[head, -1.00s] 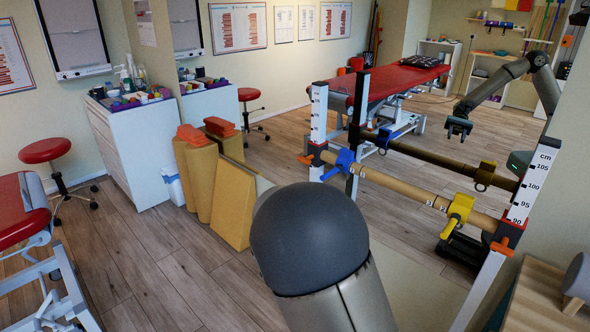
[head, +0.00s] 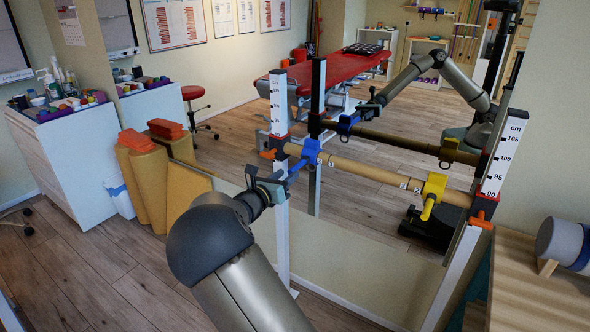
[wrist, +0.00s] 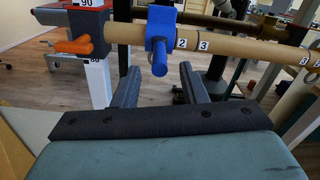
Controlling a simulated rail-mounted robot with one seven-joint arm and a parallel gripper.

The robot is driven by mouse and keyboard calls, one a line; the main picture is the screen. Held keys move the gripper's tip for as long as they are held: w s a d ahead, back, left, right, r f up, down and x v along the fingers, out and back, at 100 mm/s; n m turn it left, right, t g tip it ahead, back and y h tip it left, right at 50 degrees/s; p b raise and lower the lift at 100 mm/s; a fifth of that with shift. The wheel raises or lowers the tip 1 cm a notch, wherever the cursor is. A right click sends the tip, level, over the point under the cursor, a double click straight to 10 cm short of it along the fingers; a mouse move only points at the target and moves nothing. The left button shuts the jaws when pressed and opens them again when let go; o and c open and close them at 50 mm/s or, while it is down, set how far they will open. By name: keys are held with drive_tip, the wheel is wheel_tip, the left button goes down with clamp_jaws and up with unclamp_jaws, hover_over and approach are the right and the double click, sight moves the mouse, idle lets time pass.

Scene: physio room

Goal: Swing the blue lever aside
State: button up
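The blue lever (head: 310,151) sits on a light wooden bar (head: 375,172) near the bar's left end, and its handle sticks out toward my gripper. My gripper (head: 276,182) is at the handle's near end, beside the left white post. In the wrist view the blue lever (wrist: 160,40) is straight ahead, its rounded handle end pointing at the camera. The two dark fingers of my gripper (wrist: 159,72) are spread, one on each side of the handle end. Whether the end lies between the tips or just beyond them is unclear.
A yellow lever (head: 433,191) sits farther right on the bar. White posts with number scales stand left (head: 279,105) and right (head: 502,158), with orange knobs at the bar ends. A darker bar and another arm show behind, seemingly a mirror reflection. A wooden bench (head: 540,290) is at right.

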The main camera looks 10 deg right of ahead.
sight(303, 161)
drive_tip(key=x, duration=0.6)
clamp_jaws()
